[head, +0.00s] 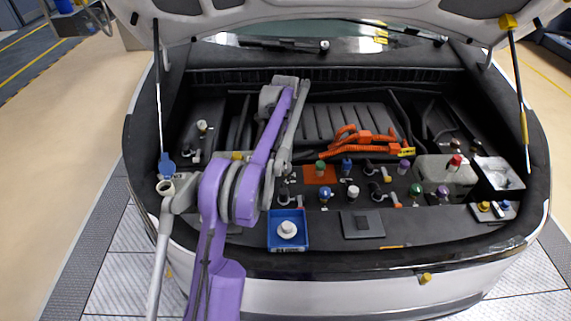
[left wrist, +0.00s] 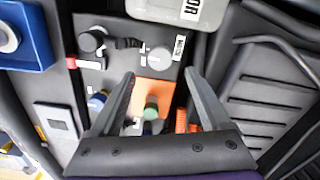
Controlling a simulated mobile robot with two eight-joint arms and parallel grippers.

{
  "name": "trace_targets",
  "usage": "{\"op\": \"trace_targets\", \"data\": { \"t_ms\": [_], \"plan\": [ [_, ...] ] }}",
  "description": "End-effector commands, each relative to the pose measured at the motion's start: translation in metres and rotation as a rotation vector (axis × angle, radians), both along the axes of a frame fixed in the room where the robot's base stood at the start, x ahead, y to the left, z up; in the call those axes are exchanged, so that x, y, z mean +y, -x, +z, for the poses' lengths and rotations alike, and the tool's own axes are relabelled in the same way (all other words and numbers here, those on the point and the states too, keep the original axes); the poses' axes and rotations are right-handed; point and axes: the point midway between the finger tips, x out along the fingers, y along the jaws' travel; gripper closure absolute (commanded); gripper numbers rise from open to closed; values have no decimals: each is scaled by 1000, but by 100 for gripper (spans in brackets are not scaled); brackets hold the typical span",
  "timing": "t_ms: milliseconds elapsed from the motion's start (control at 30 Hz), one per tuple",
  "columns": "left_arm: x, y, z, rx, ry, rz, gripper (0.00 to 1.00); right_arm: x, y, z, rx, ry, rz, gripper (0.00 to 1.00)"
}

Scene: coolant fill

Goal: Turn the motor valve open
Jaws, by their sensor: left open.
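In the left wrist view, a dark valve knob (left wrist: 92,40) with a red-tipped lever (left wrist: 72,62) sits beside the blue tray. A round grey cap (left wrist: 158,58) with a small label lies just beyond my fingertips. No readable label shows which valve is the motor one. A pale container at the top has a label (left wrist: 190,10) with only "OR" legible. My left gripper (left wrist: 160,74) is open and empty above an orange plate (left wrist: 150,93) with a green-topped fitting (left wrist: 151,108). In the head view, my purple arm hides part of the valve row. My right gripper is not in view.
A blue tray (head: 272,240) holding a white cap (head: 287,229) lies at the front edge of the bay. Orange cables (head: 352,137), several coloured fittings and a pale reservoir (head: 446,182) are to the right. The raised lid (head: 300,12) and its struts bound the space.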

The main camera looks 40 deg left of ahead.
Motion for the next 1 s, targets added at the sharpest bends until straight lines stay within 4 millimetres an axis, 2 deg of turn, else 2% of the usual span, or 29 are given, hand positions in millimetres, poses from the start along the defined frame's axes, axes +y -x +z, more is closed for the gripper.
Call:
{"op": "trace_targets", "data": {
  "t_ms": [33, 200, 400, 533, 800, 867, 1000],
  "plan": [
    [0, 0, -12, 0, 0, 0, 19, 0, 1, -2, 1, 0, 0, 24],
    [0, 0, -44, 0, 0, 0, 19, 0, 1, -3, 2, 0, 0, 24],
    [-1, 0, -70, -1, 0, 0, 19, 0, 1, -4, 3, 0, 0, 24],
    [-1, 0, -77, -1, 0, 1, 19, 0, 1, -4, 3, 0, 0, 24],
    [-1, 0, -78, -1, 0, 1, 19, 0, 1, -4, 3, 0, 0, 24],
    [-1, 0, -78, -1, 0, 1, 28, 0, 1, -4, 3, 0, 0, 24],
    [-1, 0, -77, -1, 0, 1, 53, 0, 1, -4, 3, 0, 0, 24]
  ]
}}
